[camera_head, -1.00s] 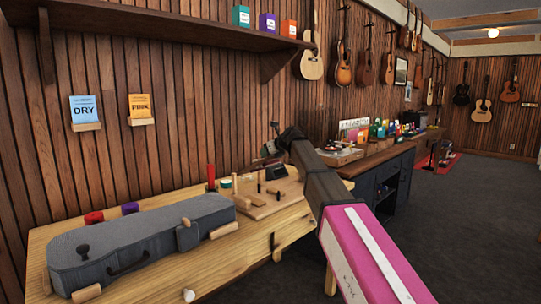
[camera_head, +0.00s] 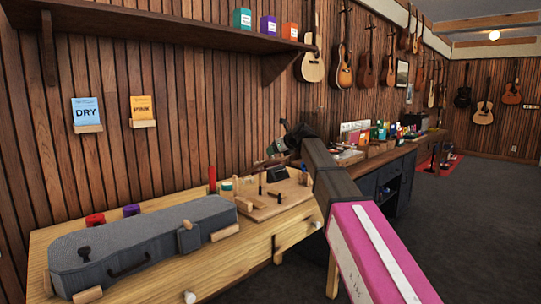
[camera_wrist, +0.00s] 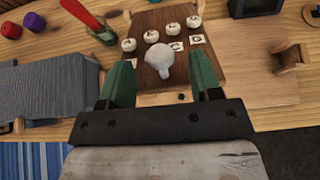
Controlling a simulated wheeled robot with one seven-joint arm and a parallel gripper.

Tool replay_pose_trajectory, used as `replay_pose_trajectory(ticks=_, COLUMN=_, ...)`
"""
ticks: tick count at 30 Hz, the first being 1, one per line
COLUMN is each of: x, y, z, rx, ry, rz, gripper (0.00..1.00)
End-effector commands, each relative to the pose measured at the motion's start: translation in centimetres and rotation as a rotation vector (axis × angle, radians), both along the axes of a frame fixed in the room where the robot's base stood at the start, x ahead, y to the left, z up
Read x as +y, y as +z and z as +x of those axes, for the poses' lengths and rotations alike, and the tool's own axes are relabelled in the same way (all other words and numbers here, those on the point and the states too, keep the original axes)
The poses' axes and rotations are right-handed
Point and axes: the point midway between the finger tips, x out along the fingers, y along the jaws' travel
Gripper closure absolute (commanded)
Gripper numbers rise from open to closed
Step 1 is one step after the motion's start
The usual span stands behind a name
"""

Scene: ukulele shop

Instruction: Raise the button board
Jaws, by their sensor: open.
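The button board (camera_wrist: 147,80) is a dark brown wooden panel in the wrist view. It carries several round cream buttons with dark marks, small lettered cards and a pale rounded knob (camera_wrist: 160,61). My gripper (camera_wrist: 162,78) has its two green fingers apart, with the board and knob showing between them. I cannot tell whether the fingers touch the board. In the head view my gripper (camera_head: 281,146) is above the back of the wooden workbench (camera_head: 225,255); the board's details are too small to make out there.
A grey instrument case (camera_head: 140,245) lies on the bench's left, with red (camera_head: 95,219) and purple (camera_head: 131,210) pots behind it. A red upright tool (camera_wrist: 84,15) stands left of the board. A wooden block (camera_wrist: 285,57) is to its right. The wall is close behind.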

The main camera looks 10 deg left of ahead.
Motion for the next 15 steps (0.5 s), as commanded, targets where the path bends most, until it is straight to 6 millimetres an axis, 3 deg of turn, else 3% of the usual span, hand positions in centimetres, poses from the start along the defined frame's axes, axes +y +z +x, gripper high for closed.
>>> replay_pose_trajectory(ticks=6, x=-2.6, y=1.9, z=-2.1, rx=0.000, ry=-0.001, rz=0.000, gripper=0.42)
replay_pose_trajectory(ticks=15, x=-3.8, y=2.8, z=-2.9, rx=0.000, ry=0.001, rz=0.000, gripper=0.42)
